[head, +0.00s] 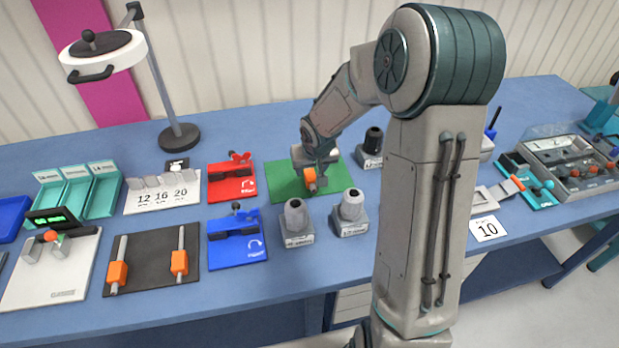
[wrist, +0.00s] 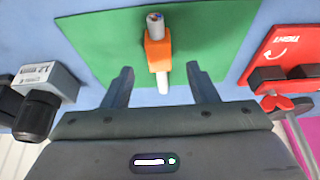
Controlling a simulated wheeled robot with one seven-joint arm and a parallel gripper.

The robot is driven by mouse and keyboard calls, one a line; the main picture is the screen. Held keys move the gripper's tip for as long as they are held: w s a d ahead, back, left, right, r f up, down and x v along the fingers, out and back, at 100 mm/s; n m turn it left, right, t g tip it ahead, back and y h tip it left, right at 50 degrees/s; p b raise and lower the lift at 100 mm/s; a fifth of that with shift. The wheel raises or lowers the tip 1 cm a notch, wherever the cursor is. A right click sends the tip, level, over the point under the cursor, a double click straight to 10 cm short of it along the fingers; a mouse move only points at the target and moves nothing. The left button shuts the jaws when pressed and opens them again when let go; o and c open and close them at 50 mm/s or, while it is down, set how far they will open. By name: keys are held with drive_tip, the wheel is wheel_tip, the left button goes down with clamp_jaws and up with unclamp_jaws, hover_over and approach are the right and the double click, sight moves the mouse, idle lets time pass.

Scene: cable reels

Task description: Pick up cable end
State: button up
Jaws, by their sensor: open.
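A cable end (head: 310,180), grey with an orange block around it, lies on the green mat (head: 281,183) in the head view. In the wrist view the cable end (wrist: 157,55) points toward my gripper, its cut face away from it. My gripper (wrist: 160,70) is open, with one finger on each side of the cable's near white part. In the head view my gripper (head: 316,160) is over the mat, right behind the orange block.
Two similar orange-blocked pieces (head: 117,273) lie on a black mat (head: 148,262) at front left. A red fixture (head: 232,186) and a blue fixture (head: 237,246) stand left of the green mat. Several grey units with dark tops (head: 297,225) stand close to its front and right.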

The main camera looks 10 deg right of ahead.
sight(310, 174)
drive_tip(key=shift+x, duration=2.2)
clamp_jaws()
drive_tip(key=shift+r, duration=0.2)
